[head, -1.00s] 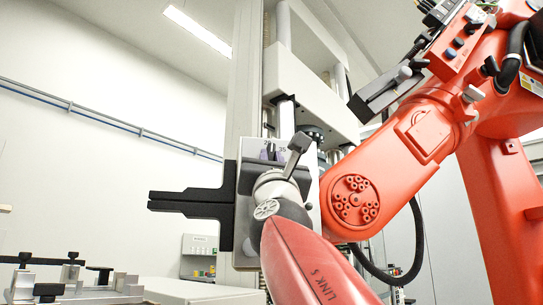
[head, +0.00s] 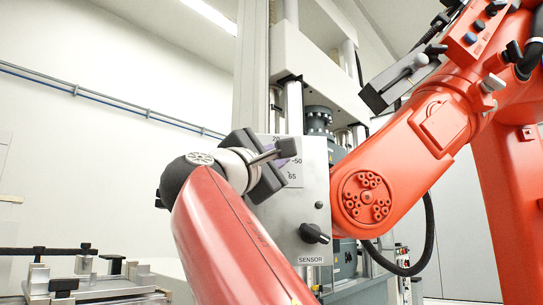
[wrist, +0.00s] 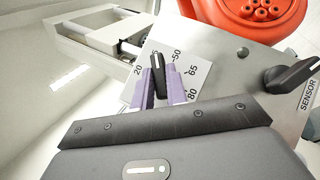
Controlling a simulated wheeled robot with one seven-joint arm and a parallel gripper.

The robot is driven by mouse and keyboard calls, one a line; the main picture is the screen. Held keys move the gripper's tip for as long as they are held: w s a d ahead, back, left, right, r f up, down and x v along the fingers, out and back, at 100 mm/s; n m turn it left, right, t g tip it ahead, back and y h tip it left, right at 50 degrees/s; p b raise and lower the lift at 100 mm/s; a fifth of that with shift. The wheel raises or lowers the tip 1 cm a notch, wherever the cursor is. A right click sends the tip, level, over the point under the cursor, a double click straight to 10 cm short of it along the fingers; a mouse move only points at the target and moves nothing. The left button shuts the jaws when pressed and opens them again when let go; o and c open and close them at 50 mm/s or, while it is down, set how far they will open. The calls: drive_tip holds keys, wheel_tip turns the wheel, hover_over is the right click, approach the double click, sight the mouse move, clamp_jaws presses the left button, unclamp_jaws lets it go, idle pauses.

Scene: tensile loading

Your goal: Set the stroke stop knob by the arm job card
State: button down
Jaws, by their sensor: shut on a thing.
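The stroke stop knob (wrist: 157,64) is a black pointer knob on a grey panel (wrist: 225,62). My gripper (wrist: 158,84) is shut on it, with one purple fingertip on each side. The knob's white mark points up the wrist view, between the dial marks 20 and 50. The mark between those two is hidden at the knob's tip. The marks 65 and 80 show farther right. In the head view my gripper (head: 282,157) is at the panel's upper part and covers the knob. No job card can be made out.
A second black knob, labelled SENSOR (wrist: 288,76), sits on the same panel to the right; in the head view it is lower down (head: 314,233). A large orange arm (head: 400,155) stands close on the right. A metal fixture (head: 90,282) lies at lower left.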

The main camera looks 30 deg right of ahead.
drive_tip(key=shift+m+g+y, duration=0.4)
drive_tip(key=shift+m+g, duration=0.5)
drive_tip(key=shift+m, duration=0.3)
drive_tip(key=c, duration=1.4)
unclamp_jaws()
drive_tip(key=shift+r, duration=0.1)
drive_tip(key=v, duration=0.7)
drive_tip(key=shift+s+a+b, duration=0.15)
drive_tip(key=shift+a+b, duration=0.25)
